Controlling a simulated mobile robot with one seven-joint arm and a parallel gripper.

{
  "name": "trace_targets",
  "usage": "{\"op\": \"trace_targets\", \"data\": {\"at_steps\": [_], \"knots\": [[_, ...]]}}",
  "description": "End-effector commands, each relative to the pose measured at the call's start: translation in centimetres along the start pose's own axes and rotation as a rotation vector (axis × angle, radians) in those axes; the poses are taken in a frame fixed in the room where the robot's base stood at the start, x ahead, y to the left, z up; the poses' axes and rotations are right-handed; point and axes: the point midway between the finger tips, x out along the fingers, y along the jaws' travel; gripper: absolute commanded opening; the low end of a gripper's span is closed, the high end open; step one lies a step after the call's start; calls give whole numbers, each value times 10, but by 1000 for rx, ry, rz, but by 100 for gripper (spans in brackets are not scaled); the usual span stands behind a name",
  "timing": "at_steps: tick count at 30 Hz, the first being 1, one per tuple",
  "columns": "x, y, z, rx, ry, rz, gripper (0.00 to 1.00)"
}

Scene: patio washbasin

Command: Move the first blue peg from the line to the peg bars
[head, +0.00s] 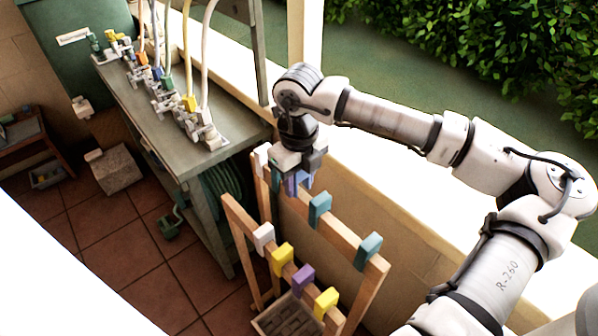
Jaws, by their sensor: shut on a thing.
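My gripper (298,172) is at the upper end of the rear wooden peg bar (343,227), pointing down. It is shut on a blue-violet peg (291,184), mostly hidden by the fingers. The peg is at the bar; I cannot tell whether it sits on it. The front bar (244,217) carries a white peg (264,235), two yellow pegs (282,257) and a purple peg (303,278). I cannot make out a line with pegs clearly.
A grey-green bench (165,127) with taps, hoses and coloured fittings stands at the left, close to the rack. A tray (268,326) sits low between the bars. A pale wall (405,240) runs behind the rack.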

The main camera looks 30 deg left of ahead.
Motion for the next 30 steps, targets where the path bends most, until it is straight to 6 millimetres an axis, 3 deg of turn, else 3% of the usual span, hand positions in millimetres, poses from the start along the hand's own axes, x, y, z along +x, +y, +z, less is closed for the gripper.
{"op": "trace_targets", "data": {"at_steps": [12,29,30], "knots": [[38,0,0,0,0,1,16],[45,0,0,0,0,1,16],[45,0,0,0,0,1,42]]}}
